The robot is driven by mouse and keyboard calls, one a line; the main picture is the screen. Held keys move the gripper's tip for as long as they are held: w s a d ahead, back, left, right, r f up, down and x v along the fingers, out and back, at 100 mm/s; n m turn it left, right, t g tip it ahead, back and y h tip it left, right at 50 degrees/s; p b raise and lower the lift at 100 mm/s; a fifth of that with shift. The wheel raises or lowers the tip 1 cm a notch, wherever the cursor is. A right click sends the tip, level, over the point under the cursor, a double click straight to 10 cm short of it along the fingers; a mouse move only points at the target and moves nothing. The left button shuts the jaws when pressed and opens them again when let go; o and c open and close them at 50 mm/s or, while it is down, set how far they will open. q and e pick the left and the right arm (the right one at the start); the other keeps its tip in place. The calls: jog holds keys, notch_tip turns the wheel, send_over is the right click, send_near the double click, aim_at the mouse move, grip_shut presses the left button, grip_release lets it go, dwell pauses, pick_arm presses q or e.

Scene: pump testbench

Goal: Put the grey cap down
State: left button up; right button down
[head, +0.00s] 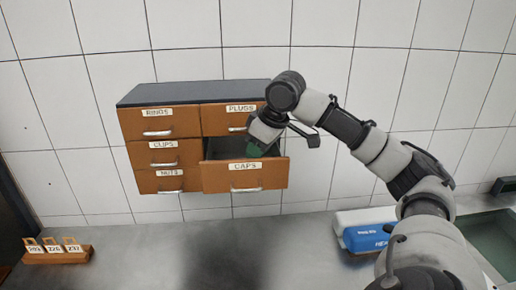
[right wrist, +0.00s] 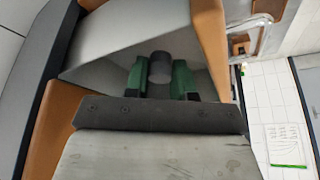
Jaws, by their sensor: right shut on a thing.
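The grey cap (right wrist: 160,67) is a small dark grey cylinder held between the green fingertips of my right gripper (right wrist: 160,84) in the right wrist view. The gripper is shut on it, inside or just over the open CAPS drawer (head: 245,177). In the head view my right gripper (head: 254,149) reaches down into this drawer, and the cap cannot be made out there. The drawer's pale inside (right wrist: 105,55) shows around the cap; I cannot tell whether the cap touches the floor. My left gripper is not in view.
The wall cabinet (head: 160,122) has other drawers, labelled RINGS, CLIPS, NUTS and PLUGS, all shut. Below it, the grey counter (head: 200,255) is mostly clear. A rack with numbered tags (head: 58,252) stands left; a blue box (head: 366,238) and a sink (head: 490,240) are right.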

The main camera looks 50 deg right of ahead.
jog(key=shift+f, duration=0.4)
jog(key=c, duration=0.9)
grip_release()
jog(key=shift+c, duration=0.2)
jog(key=v, duration=1.3)
jog(key=shift+w+r, duration=0.15)
jog(key=shift+w, duration=0.05)
